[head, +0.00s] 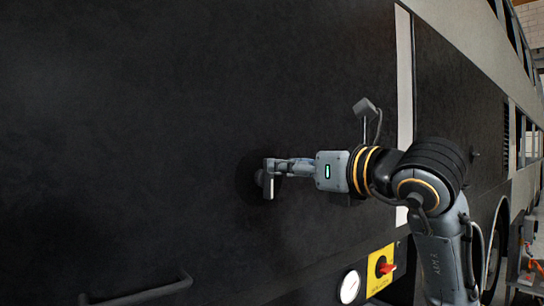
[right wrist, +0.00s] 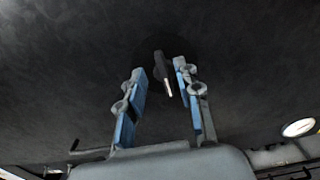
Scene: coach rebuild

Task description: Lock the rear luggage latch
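The latch (head: 268,187) is a small handle on a dark round base, set in the large black side panel of the coach. In the head view its light grey end points down. My right gripper (head: 277,167) is at the latch, coming in from the right. In the right wrist view the latch handle (right wrist: 162,71) is dark with a pale tip and lies between the fingertips of my right gripper (right wrist: 159,70). The blue-padded fingers are apart, with a gap on the left side of the handle; the right finger is very close to it, and contact is unclear. My left gripper is not in view.
A yellow plate with a red switch (head: 381,268) and a round white gauge (head: 349,287) sit low on the coach. A dark bar handle (head: 137,294) is at lower left. The black panel (head: 130,120) around the latch is otherwise clear.

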